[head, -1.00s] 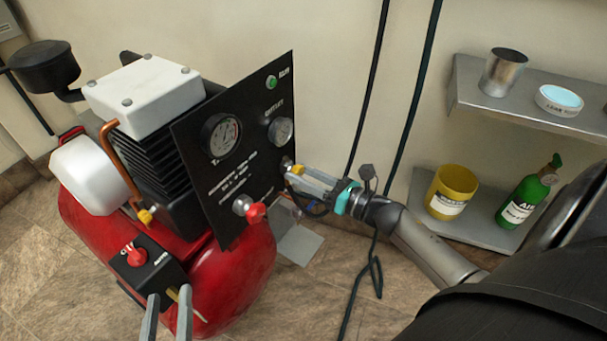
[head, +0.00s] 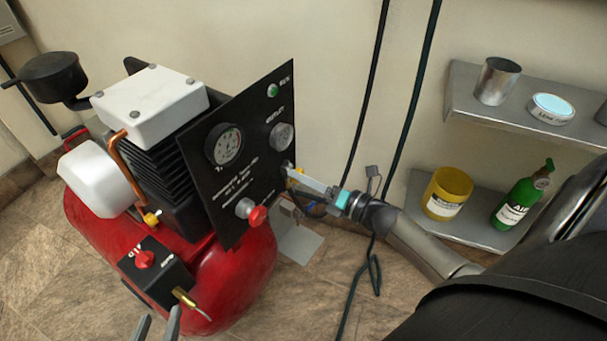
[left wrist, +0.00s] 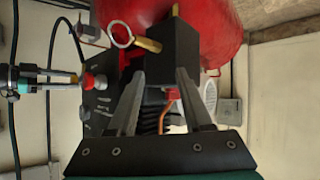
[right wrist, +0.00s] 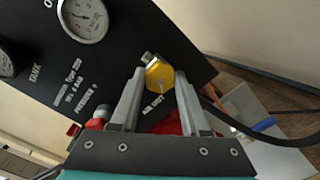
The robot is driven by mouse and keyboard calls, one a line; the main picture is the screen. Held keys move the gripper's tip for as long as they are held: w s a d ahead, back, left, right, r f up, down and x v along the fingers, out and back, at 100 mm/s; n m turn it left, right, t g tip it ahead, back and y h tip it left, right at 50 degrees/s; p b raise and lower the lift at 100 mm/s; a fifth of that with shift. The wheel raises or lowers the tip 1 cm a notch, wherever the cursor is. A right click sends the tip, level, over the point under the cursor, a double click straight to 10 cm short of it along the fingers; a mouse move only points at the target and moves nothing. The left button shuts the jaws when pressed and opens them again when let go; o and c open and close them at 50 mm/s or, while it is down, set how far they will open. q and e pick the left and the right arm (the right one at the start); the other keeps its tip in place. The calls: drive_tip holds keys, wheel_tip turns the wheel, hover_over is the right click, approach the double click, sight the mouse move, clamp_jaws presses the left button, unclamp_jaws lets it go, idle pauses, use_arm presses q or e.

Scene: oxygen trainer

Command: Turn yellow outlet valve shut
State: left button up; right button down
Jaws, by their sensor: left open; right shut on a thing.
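The yellow outlet valve (right wrist: 158,76) sits on the lower edge of the black gauge panel (right wrist: 110,60). My right gripper (right wrist: 158,90) is shut on the valve knob, one finger on each side. In the head view my right gripper (head: 298,178) reaches the panel from the right and mostly hides the yellow knob. The valve's exact angle is hard to tell. My left gripper (head: 158,326) is open and empty at the bottom of the head view, below the black switch box (head: 160,274). In the left wrist view its fingers (left wrist: 160,80) point toward that box.
The red compressor tank (head: 235,275) carries the panel. A red knob (head: 257,216) sticks out of the panel near my right gripper. Dark hoses (head: 372,120) hang beside my right arm. A shelf (head: 470,225) at right holds a yellow cup (head: 447,194) and green bottle (head: 522,195).

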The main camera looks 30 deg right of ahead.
use_arm(q)
drive_tip(key=s+a+f+g+y+p, duration=0.3)
drive_tip(key=s+a+g+p, duration=0.2)
drive_tip(key=a+g, duration=0.1)
drive_tip(key=shift+s+a+f+n+g, duration=0.2)
drive_tip(key=shift+a+n+g, duration=0.1)
drive_tip(key=shift+a, duration=0.2)
use_arm(e)
drive_tip(key=shift+m, duration=14.2)
use_arm(q)
drive_tip(key=shift+a, duration=0.1)
use_arm(e)
drive_tip(key=shift+c, duration=1.9)
unclamp_jaws()
